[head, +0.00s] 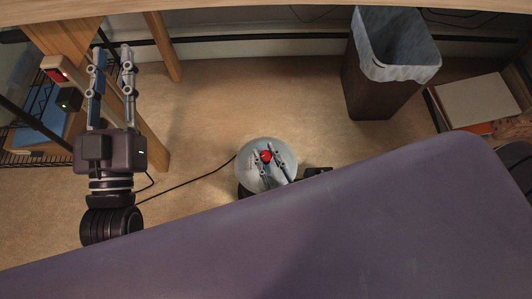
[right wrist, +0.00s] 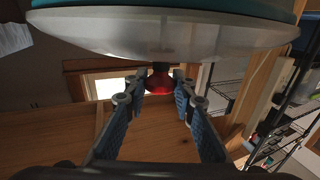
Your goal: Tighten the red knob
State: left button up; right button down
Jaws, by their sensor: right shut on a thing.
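The red knob (head: 266,156) sits on a round, pale, glassy thing (head: 284,149) low over the floor in the middle of the head view. In the right wrist view the red knob (right wrist: 160,81) is on a short dark stem against a broad whitish disc (right wrist: 165,35). My right gripper (head: 268,162) has its two fingertips on either side of the knob, closed on it; its fingers hide part of the pale thing. My left gripper (head: 112,54) is at the upper left, its fingers apart and empty, away from the knob.
A dark bin (head: 368,88) with a pale liner stands at the upper right. A box (head: 480,102) lies beyond it. A large purple surface (head: 330,235) fills the lower right. A wooden post (head: 163,48) and wire shelf (head: 28,158) are at the left. A dark cable (head: 190,184) crosses the floor.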

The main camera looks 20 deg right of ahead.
jog(key=shift+w+r, duration=0.1)
jog(key=c, duration=1.6)
grip_release()
jog(key=s, duration=1.2)
jog(key=shift+d, duration=0.4)
